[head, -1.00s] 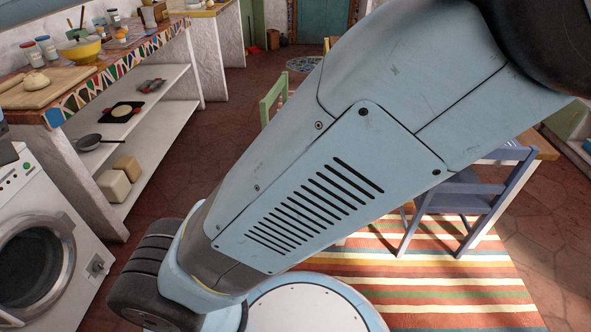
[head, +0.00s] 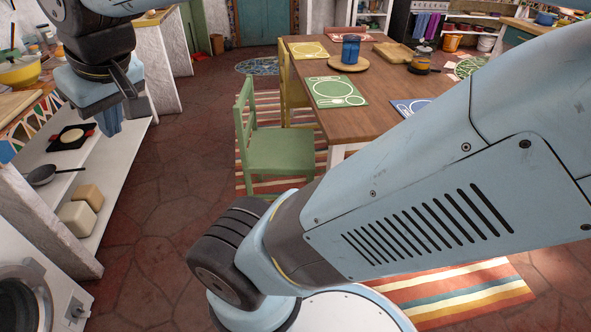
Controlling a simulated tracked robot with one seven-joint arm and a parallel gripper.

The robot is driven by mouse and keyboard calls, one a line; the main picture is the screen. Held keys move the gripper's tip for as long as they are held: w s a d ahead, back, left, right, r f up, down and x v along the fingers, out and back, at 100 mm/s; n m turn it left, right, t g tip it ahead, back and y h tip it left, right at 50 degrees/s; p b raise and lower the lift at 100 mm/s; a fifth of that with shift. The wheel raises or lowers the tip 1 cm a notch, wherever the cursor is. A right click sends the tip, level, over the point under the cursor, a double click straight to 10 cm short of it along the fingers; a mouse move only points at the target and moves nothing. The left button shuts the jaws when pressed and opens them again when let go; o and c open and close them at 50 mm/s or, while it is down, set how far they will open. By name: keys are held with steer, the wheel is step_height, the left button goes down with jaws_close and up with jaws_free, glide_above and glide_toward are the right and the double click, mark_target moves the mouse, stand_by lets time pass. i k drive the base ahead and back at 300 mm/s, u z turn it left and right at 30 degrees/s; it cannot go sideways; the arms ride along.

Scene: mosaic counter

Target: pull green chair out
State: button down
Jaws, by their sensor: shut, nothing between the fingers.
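The green chair (head: 279,152) stands upright at the left side of the wooden table (head: 370,62). Its backrest is on the left, away from the table, and its seat reaches toward the table edge. My arm covers part of the view just below the chair. My gripper (head: 111,127) hangs in the upper left, pointing down. It is shut and empty, well to the left of the chair and apart from it.
A yellow chair (head: 291,88) stands behind the green one. A striped rug (head: 465,290) lies under the table. The tiled floor (head: 175,165) between shelves and chair is clear.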

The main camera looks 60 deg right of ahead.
mark_target(271, 150)
steer(key=u, duration=0.5)
steer(key=i, duration=0.15)
steer(key=z, duration=2.05)
steer(key=k, duration=0.8)
steer(key=z, duration=0.25)
steer(key=i, duration=0.8)
steer(key=u, duration=0.15)
steer(key=k, duration=0.25)
